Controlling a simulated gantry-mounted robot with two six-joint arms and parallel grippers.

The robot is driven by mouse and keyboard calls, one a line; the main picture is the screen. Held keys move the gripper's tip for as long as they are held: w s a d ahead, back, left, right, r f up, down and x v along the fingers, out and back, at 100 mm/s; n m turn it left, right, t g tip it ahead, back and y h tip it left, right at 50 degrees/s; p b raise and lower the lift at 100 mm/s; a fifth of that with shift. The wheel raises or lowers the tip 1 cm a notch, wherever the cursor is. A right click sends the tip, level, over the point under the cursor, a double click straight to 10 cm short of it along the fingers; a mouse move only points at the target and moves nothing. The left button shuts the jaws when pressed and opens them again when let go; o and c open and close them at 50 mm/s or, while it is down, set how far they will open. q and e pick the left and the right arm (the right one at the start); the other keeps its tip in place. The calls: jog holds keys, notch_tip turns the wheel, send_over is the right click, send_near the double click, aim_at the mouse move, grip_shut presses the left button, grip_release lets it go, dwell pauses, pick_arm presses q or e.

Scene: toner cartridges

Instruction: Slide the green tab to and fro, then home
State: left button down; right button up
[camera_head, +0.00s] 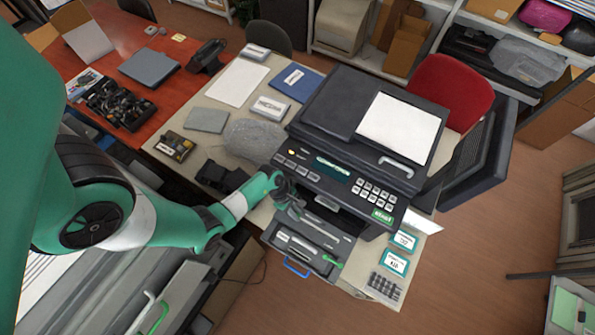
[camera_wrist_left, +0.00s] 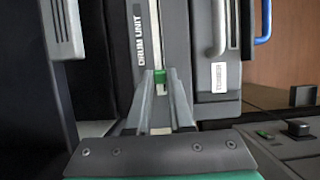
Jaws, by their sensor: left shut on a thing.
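The green tab (camera_wrist_left: 160,76) shows in the left wrist view, on a pale slot in the dark drum unit (camera_wrist_left: 138,40). My left gripper (camera_wrist_left: 160,82) is shut on the green tab, with one grey finger on each side of it. In the head view my left gripper (camera_head: 283,191) is at the front left of the black printer (camera_head: 340,150), over the pulled-out cartridge tray (camera_head: 275,237). The tab is hidden by the gripper there. The toner cartridge (camera_wrist_left: 218,85), with a white label, lies beside the drum unit. My right gripper is not in view.
A blue handle (camera_head: 297,269) sticks out at the tray's front edge. Two small boxes (camera_head: 395,262) and a dark block of small cells (camera_head: 383,286) lie on the right of the table.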

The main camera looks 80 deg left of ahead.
pick_arm(q)
jog(key=shift+a, duration=0.1)
jog(key=c, duration=0.8)
grip_release()
jog(key=shift+s+a, duration=0.1)
jog(key=p+v, duration=0.3)
jog(key=v, duration=0.8)
jog(key=shift+r, duration=0.3)
